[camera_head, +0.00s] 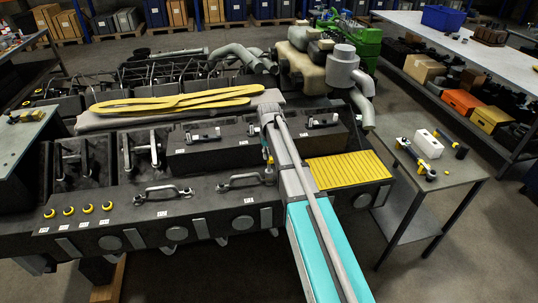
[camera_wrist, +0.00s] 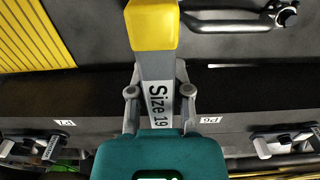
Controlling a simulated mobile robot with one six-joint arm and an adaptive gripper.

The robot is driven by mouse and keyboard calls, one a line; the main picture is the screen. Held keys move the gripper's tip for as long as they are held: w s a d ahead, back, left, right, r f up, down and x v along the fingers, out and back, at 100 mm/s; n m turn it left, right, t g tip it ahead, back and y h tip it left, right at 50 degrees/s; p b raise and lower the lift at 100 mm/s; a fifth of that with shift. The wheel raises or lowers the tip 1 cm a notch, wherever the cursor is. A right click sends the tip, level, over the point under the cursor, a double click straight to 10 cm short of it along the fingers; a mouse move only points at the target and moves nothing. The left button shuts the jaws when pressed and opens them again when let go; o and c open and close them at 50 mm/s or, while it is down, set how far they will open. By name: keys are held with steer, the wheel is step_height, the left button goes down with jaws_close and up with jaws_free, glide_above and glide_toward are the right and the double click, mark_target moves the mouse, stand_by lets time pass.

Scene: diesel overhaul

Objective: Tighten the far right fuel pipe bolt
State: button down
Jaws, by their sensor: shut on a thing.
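In the wrist view my gripper (camera_wrist: 160,78) is shut on a grey tool (camera_wrist: 157,98) labelled "Size 19". The tool has a yellow block-shaped end (camera_wrist: 150,27) pointing away from me. A dark fuel pipe (camera_wrist: 232,22) runs from behind the yellow end to a round bolted end at the right of the wrist view. In the head view two such pipes lie along the engine's front top edge, a left one (camera_head: 162,190) and a right one (camera_head: 243,180). My arm crosses beside the right pipe's right end. The yellow end hides whether it touches a bolt there.
A yellow slotted tray (camera_head: 347,168) lies right of my arm. Yellow caps (camera_head: 78,210) line the engine's left front. A yellow sling (camera_head: 170,103) lies on a grey cloth behind. A side table (camera_head: 455,172) at right holds tools and a white block (camera_head: 428,144).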

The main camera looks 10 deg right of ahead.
steer(key=m, duration=1.1)
steer(key=shift+m, duration=0.4)
steer(key=m, duration=0.4)
steer(key=shift+f+m, duration=0.1)
steer(key=shift+m, duration=0.2)
steer(key=m, duration=1.2)
steer(key=shift+m, duration=2.4)
